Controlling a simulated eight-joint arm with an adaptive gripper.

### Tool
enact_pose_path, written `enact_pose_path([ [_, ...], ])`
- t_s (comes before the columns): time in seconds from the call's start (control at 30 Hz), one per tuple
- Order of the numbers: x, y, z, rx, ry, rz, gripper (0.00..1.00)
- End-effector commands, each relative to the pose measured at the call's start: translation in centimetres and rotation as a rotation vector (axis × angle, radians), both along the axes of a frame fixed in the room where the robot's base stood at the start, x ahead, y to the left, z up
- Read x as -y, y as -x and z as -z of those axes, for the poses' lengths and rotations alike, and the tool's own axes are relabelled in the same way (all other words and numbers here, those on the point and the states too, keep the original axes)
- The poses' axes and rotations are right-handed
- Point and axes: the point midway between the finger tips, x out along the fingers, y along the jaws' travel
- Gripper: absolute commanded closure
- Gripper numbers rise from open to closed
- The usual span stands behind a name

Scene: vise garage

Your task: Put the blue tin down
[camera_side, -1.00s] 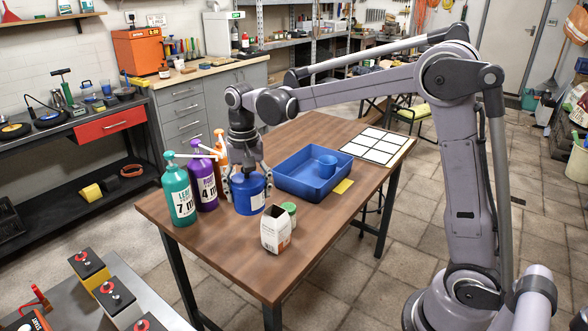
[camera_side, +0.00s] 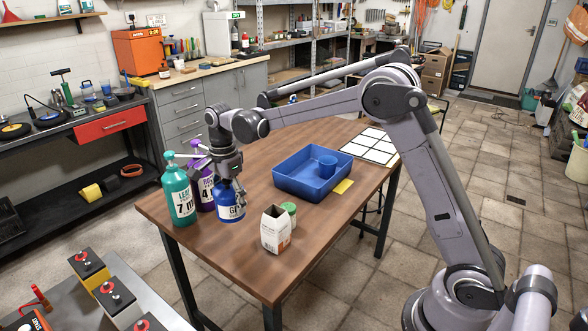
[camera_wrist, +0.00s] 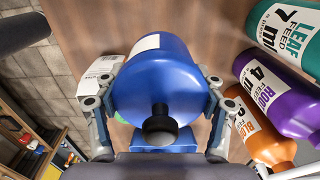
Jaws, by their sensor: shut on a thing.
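The blue tin (camera_side: 231,207) has a white label and is in my gripper (camera_side: 228,181) near the left side of the wooden table. In the wrist view the blue tin (camera_wrist: 158,85) fills the middle, with a black knob facing the camera. The two fingers of my gripper (camera_wrist: 157,105) press on its left and right sides. The tin is low, close to the table top; I cannot tell whether its base touches the wood.
A teal bottle (camera_side: 179,195) and a purple bottle (camera_side: 205,189) stand close left of the tin; an orange bottle (camera_wrist: 258,130) shows in the wrist view. A white carton (camera_side: 275,230) and green-lidded jar (camera_side: 289,213) stand right.

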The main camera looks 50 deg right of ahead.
Motion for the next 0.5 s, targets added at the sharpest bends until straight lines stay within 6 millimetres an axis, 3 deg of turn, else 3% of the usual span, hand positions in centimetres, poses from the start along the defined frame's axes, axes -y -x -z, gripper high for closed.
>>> enact_pose_path([
  [0.17,0.0,0.0,0.2,0.000,0.000,-0.001,0.83],
  [0.5,0.0,0.0,4.6,0.000,0.000,-0.002,0.83],
])
